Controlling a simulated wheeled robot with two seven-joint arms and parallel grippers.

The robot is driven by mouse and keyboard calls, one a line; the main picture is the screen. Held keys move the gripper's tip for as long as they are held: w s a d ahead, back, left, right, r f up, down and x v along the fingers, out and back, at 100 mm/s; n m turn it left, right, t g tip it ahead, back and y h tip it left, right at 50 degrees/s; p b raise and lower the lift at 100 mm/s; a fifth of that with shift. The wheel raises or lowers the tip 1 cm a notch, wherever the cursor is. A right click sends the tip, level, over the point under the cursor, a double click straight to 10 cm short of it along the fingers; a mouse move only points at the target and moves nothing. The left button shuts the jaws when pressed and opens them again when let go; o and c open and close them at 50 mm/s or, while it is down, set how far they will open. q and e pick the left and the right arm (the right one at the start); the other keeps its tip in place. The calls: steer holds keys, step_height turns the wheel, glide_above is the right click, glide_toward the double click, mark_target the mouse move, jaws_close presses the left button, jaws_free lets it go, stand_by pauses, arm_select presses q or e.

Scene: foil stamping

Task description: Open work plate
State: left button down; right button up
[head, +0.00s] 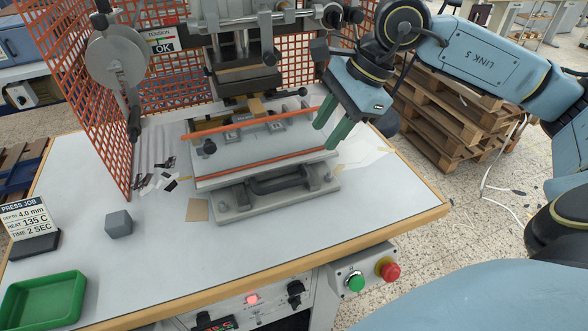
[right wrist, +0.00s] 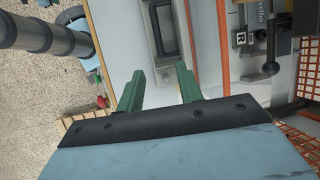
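The work plate (head: 265,158) is a pale grey slab with orange strips, lying flat on the press base below the press head. A dark bar handle (head: 282,181) is at its front; it also shows at the top of the right wrist view (right wrist: 167,28). My right gripper (head: 324,136) has green fingers and hangs over the plate's right end, behind and right of the handle. In the right wrist view (right wrist: 160,70) its fingers are apart with nothing between them. The handle lies beyond the fingertips, apart from them. My left gripper is not in view.
An orange mesh guard (head: 95,95) stands left of and behind the press. Green and red buttons (head: 370,277) are on the front.

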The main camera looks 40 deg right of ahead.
mark_target(293, 180)
steer(key=x, duration=1.3)
steer(key=shift+a+p, duration=0.15)
steer(key=shift+p, duration=0.15)
steer(key=shift+r, duration=0.1)
jaws_close()
